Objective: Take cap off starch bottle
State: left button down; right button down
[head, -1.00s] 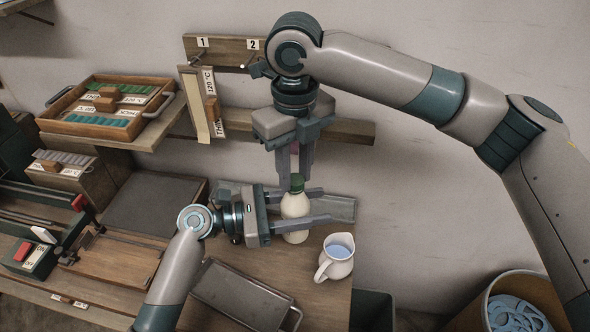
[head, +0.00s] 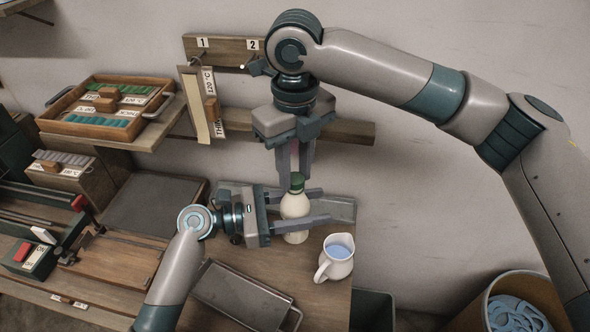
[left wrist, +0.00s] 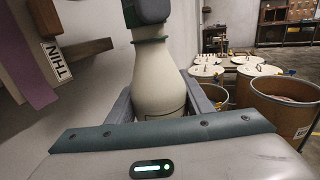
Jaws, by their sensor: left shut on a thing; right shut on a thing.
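The starch bottle (head: 295,208) is cream white and stands upright on the bench, with a green cap (head: 297,181) at its top. My left gripper (head: 322,205) comes in from the left and is shut on the bottle's body, one finger on each side. The left wrist view shows the bottle (left wrist: 158,82) between its fingers. My right gripper (head: 296,176) points down from above and is shut on the cap. Its fingers hide part of the cap. The cap sits at the bottle's neck, and I see no clear gap between them.
A white jug (head: 336,262) with blue liquid stands right of the bottle, close to the left gripper's fingers. A dark tray (head: 243,292) lies in front. A wall rail (head: 345,131) runs behind my right gripper.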

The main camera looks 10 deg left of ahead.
aim_at(295, 178)
jog(key=shift+r, duration=0.3)
jog(key=shift+r, duration=0.6)
jog(key=shift+r, duration=2)
